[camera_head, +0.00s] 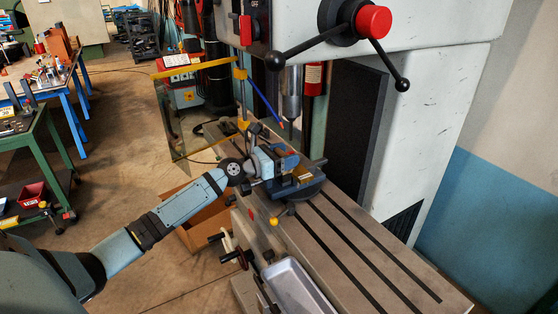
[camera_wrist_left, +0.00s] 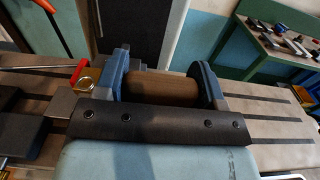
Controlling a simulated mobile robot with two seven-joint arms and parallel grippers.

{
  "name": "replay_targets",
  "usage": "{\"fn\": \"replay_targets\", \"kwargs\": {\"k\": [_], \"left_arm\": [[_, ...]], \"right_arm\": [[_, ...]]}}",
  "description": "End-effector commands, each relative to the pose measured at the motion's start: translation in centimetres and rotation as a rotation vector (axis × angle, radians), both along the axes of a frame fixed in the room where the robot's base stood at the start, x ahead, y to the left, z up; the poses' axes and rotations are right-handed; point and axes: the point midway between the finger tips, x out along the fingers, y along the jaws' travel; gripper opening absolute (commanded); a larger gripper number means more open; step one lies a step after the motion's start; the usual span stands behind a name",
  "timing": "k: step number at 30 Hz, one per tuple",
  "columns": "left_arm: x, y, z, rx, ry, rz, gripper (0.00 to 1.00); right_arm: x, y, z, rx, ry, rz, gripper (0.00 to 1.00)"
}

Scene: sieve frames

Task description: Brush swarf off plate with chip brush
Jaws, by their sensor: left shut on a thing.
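My left gripper (camera_head: 280,160) is over the drill press table beside a dark blue vise (camera_head: 297,187). In the left wrist view its two blue fingers (camera_wrist_left: 165,75) are shut on a brown, wood-coloured piece (camera_wrist_left: 165,90), probably the chip brush's handle. Bristles do not show, so I cannot confirm the brush. A small tan surface (camera_head: 302,175) shows at the vise, partly hidden by the gripper; I cannot tell whether it is the plate. No swarf can be made out. My right gripper is not in view.
The slotted machine table (camera_head: 350,250) is clear toward the front right. A grey tray (camera_head: 295,287) is at its front edge. The drill spindle (camera_head: 291,95) and lever handles (camera_head: 330,40) hang above. A yellow-framed clear guard (camera_head: 180,120) stands behind left.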

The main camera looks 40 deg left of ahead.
Motion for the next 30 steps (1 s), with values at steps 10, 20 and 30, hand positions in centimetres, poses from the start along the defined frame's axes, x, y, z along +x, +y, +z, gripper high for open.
{"fn": "replay_targets", "kwargs": {"k": [10, 20, 30], "left_arm": [[3.3, -0.6, -1.1, 0.001, -0.002, 0.0, 0.38], [5.2, -1.0, -1.4, 0.0, 0.0, -0.001, 0.38], [5.3, -1.0, -1.4, 0.0, 0.0, 0.0, 0.38]], "right_arm": [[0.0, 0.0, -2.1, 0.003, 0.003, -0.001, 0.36], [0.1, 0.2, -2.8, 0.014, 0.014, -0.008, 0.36], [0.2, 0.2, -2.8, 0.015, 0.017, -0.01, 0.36]]}}
